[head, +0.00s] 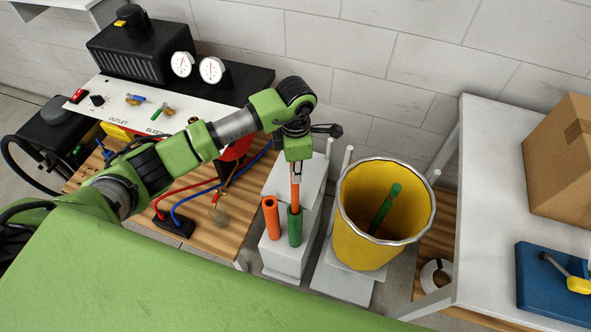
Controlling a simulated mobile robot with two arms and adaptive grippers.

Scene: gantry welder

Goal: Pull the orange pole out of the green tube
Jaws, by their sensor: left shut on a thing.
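The orange pole (295,196) stands upright, with its lower end inside the green tube (295,228). How deep it sits in the tube is hidden. My left gripper (296,177) points down above the tube and is shut on the upper part of the orange pole. The green tube stands on a light grey stand (286,262), beside an orange tube (271,219) on its left. My right gripper is not in view.
A yellow bin (362,247) with a metal rim stands to the right and holds a leaning green pole (385,208). A wooden bench with red and blue hoses lies left. A white table (495,200) with a cardboard box (565,165) is at right.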

